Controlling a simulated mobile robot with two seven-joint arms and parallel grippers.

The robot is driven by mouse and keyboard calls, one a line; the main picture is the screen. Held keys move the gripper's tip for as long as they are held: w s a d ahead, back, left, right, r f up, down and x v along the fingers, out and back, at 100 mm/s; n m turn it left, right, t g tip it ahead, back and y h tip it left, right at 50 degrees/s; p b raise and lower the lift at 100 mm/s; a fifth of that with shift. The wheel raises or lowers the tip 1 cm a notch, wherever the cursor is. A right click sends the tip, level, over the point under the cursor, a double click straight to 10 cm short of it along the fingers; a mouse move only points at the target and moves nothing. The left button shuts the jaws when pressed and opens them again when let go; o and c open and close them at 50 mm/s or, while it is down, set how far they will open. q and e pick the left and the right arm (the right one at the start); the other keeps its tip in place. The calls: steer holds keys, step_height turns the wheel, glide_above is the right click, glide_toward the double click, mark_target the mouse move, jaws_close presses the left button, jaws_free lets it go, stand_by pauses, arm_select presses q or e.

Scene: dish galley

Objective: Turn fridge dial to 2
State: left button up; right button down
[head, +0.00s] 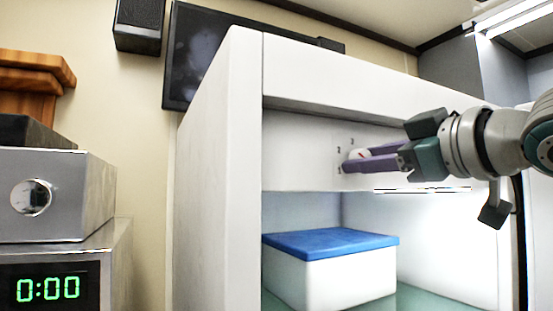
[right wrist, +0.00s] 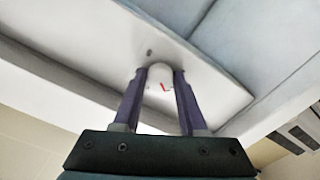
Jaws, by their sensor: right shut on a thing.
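The fridge dial is a small white round knob (right wrist: 160,78) with a red mark, on the white panel inside the top of the open fridge (head: 219,160). In the head view the dial (head: 357,155) is partly covered by my fingers, with small dark marks beside it that are too small to read. My right gripper (head: 352,161) reaches in from the right with its purple fingers on either side of the dial, shut on it. In the right wrist view the fingers (right wrist: 160,75) flank the knob. My left gripper is not in view.
A white box with a blue lid (head: 335,275) stands on the glass shelf below the dial panel. A grey appliance (head: 60,195) and a unit with a green 0:00 display (head: 48,289) stand at the left. A dark screen (head: 195,50) and a speaker (head: 139,22) hang behind.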

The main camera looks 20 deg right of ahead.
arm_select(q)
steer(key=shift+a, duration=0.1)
arm_select(e)
steer(key=shift+f, duration=0.1)
stand_by(0.4)
steer(key=shift+c, duration=2.4)
jaws_free()
